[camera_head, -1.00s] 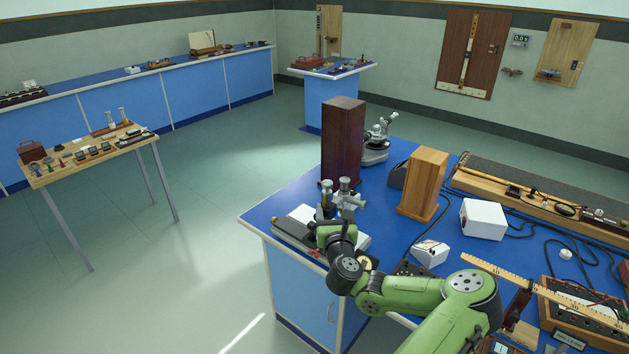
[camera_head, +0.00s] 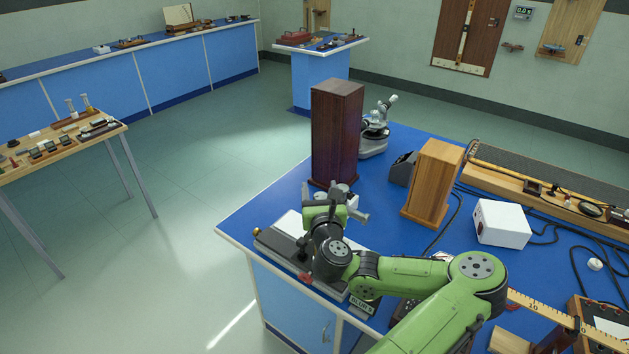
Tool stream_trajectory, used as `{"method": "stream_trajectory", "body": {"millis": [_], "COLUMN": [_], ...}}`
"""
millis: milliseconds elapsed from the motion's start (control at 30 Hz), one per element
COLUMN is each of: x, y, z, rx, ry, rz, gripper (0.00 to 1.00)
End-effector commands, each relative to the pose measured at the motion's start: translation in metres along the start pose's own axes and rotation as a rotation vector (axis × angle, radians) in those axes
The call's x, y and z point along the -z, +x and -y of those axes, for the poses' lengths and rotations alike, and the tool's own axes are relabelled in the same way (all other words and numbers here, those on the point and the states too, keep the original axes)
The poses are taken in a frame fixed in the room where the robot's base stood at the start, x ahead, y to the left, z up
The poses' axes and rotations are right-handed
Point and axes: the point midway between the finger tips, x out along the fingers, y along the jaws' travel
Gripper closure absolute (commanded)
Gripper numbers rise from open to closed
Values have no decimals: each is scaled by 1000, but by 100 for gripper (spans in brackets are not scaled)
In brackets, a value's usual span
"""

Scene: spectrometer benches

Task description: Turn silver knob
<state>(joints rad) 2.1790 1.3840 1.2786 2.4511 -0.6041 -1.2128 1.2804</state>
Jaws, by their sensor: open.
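My gripper (camera_head: 338,190) is in the head view, at the end of my green arm, above the near left corner of the blue bench. Its jaws are open and look empty. Close around it, partly hidden by it, is a small silver and white metal instrument (camera_head: 349,199). I cannot clearly pick out a silver knob; it may be hidden behind my gripper or too small to tell. A dark grey flat device (camera_head: 285,255) with a small brass knob (camera_head: 257,231) lies at the bench corner, below and left of my gripper.
A tall dark wooden box (camera_head: 337,130) stands behind my gripper, with a microscope (camera_head: 375,128) beyond it. To the right are a light wooden box (camera_head: 432,183), a white box (camera_head: 501,223) and loose cables. Open floor lies left of the bench.

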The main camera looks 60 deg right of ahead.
Motion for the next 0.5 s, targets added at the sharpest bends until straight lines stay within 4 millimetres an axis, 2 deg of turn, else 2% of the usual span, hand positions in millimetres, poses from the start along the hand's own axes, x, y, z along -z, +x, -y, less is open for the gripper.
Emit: {"method": "stream_trajectory", "body": {"millis": [300, 500], "x": [-1, -1], "y": [-2, -2], "z": [1, 1], "rx": [2, 2], "ry": [0, 0], "rz": [0, 0], "gripper": [37, 67]}}
